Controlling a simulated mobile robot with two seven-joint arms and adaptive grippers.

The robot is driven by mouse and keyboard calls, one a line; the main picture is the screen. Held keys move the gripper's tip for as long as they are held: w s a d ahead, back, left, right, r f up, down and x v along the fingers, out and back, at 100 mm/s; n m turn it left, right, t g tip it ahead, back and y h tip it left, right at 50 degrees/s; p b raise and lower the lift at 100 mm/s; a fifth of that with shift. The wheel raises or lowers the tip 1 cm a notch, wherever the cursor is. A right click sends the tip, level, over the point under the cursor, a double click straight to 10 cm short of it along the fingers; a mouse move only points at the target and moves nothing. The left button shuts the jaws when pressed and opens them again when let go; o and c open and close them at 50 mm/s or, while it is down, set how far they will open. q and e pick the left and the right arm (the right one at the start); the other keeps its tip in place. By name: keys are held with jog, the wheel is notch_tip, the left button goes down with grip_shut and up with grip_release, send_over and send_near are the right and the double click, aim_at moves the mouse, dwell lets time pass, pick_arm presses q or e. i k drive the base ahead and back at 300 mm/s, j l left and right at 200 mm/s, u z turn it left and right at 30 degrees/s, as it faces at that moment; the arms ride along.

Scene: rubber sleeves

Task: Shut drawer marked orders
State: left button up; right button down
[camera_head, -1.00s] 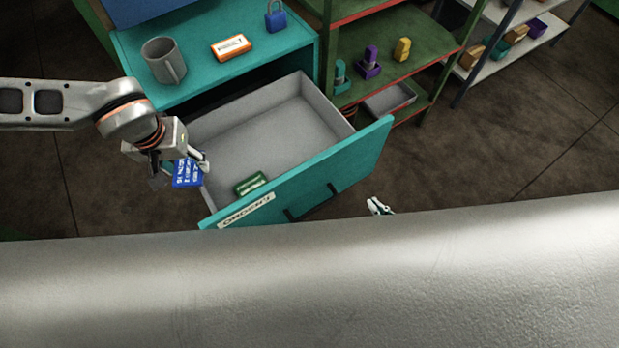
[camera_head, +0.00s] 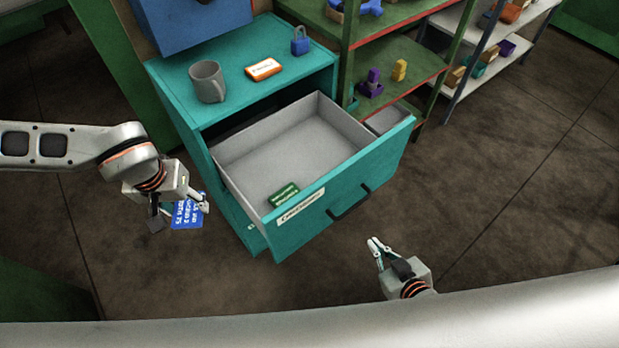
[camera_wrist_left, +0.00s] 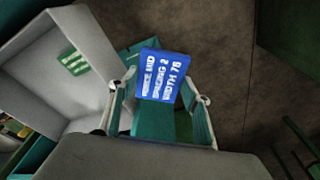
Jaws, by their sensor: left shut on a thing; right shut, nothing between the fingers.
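The teal drawer (camera_head: 340,215) is pulled well out of its cabinet. Its front carries a white label (camera_head: 301,206), too blurred here to read surely, and a dark handle (camera_head: 348,203). A green box (camera_head: 284,194) lies inside the drawer near the front, and it also shows in the left wrist view (camera_wrist_left: 73,62). My left gripper (camera_head: 180,204) is shut on a blue card with white text (camera_wrist_left: 162,75), left of the drawer and apart from it. My right gripper (camera_head: 377,250) is shut and empty, in front of the drawer's right part and apart from the handle.
On the teal cabinet top (camera_head: 240,52) stand a grey mug (camera_head: 208,82), an orange-and-white box (camera_head: 263,69) and a blue padlock (camera_head: 300,41). Green shelves (camera_head: 400,70) with small items stand to the right. The floor in front of the drawer is clear.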

aim_at(337, 164)
jog(key=k+j+z, duration=0.1)
jog(key=j, duration=0.25)
jog(key=k+j, duration=0.3)
jog(key=j+z, duration=0.15)
jog(key=j, duration=0.45)
jog(key=i+j, duration=0.1)
